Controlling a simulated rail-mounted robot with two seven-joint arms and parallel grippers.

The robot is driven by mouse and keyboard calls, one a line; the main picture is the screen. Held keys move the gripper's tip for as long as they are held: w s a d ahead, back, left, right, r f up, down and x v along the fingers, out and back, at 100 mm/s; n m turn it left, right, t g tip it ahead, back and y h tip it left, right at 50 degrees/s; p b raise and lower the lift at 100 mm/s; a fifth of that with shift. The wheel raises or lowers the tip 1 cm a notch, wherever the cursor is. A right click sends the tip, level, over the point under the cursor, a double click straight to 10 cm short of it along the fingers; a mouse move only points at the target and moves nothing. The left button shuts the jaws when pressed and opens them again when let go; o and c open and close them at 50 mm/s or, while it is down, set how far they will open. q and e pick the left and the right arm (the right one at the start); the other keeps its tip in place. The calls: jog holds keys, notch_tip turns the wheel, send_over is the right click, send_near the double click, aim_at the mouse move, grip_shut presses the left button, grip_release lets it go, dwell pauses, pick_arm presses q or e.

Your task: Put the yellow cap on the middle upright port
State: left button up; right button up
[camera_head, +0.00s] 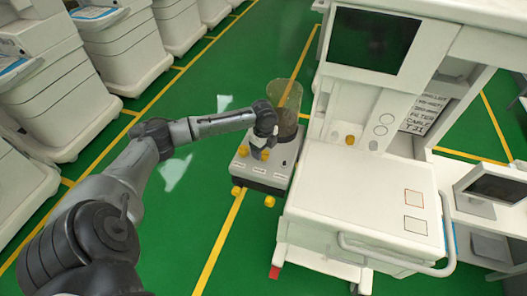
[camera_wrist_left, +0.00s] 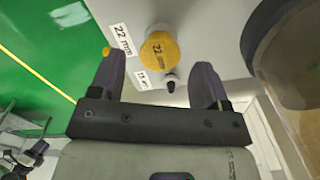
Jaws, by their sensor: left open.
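A yellow cap marked 22 mm (camera_wrist_left: 160,55) sits on the top of the grey port block (camera_head: 264,172), and the port under it is hidden. My left gripper (camera_head: 262,148) is above the block. In the left wrist view its open fingers (camera_wrist_left: 158,75) stand to either side of the cap, with gaps and nothing held. A small dark-tipped port (camera_wrist_left: 170,82) stands bare beside the cap. My right gripper is not in view.
A clear canister (camera_head: 287,97) stands behind the block, close to my left gripper. Yellow knobs (camera_head: 236,190) stick out at the block's front. The white cart (camera_head: 360,190) with a rail (camera_head: 400,262) is to the right.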

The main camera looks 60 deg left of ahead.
aim_at(264, 154)
pick_arm(q)
notch_tip(264, 154, up, 10)
jog(key=p, duration=0.1)
jog(key=shift+f, duration=0.2)
dwell(0.3)
